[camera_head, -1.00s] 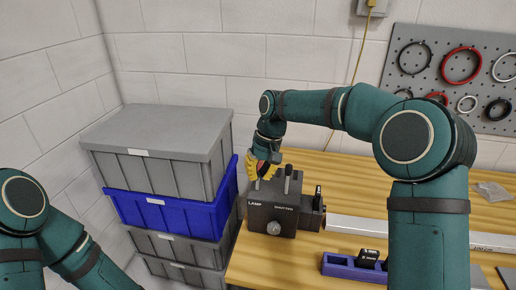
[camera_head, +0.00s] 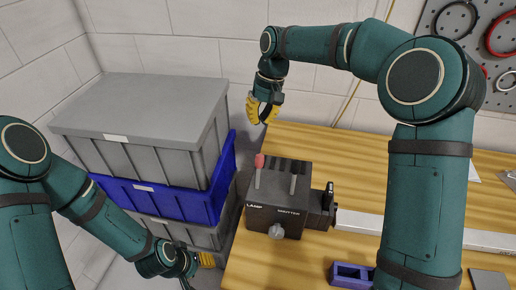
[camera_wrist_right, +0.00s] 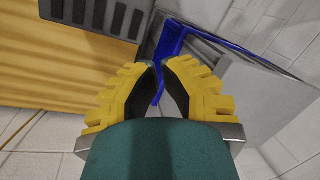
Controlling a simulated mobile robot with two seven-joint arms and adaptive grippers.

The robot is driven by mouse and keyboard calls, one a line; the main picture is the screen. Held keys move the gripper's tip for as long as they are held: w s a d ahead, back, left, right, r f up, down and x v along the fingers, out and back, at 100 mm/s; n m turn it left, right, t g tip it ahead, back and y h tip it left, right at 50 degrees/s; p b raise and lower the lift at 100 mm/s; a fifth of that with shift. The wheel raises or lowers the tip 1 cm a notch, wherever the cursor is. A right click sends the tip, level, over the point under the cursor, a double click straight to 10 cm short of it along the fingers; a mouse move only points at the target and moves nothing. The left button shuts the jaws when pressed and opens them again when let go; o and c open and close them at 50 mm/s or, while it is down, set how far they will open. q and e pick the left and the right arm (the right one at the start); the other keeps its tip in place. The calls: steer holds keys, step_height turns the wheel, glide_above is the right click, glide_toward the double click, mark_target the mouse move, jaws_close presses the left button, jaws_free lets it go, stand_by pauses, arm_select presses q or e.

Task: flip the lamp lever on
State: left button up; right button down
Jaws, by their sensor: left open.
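The lamp lever (camera_head: 258,177), with a red tip, stands on the left of a dark grey control box (camera_head: 267,216) marked LAMP and SHUTTER. My right gripper (camera_head: 263,118) is above and behind the box, apart from the lever. In the right wrist view its yellow fingers (camera_wrist_right: 161,68) hold nothing; their tips are close, with a narrow gap. My left gripper (camera_head: 207,260) is low at the left, beside the table, partly hidden, open and away from the box.
Stacked grey and blue crates (camera_head: 165,195) stand left of the wooden table (camera_head: 330,150). A metal rail (camera_head: 360,222) runs right from the box. A purple holder (camera_head: 350,275) lies in front. A pegboard with rings (camera_head: 455,35) hangs behind. My right arm covers the right side.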

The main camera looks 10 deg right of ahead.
mark_target(259, 172)
steer(key=shift+f, duration=0.1)
steer(key=shift+s+a+f+b, duration=0.1)
steer(key=shift+s+a+f, duration=0.1)
steer(key=shift+s+f, duration=0.85)
steer(key=shift+s+a+f+b, duration=0.1)
steer(key=shift+s+a+f, duration=0.2)
steer(key=shift+f, duration=1.4)
steer(key=shift+s+a+f+b, duration=0.15)
steer(key=shift+s+f, duration=0.55)
steer(key=shift+f, duration=0.65)
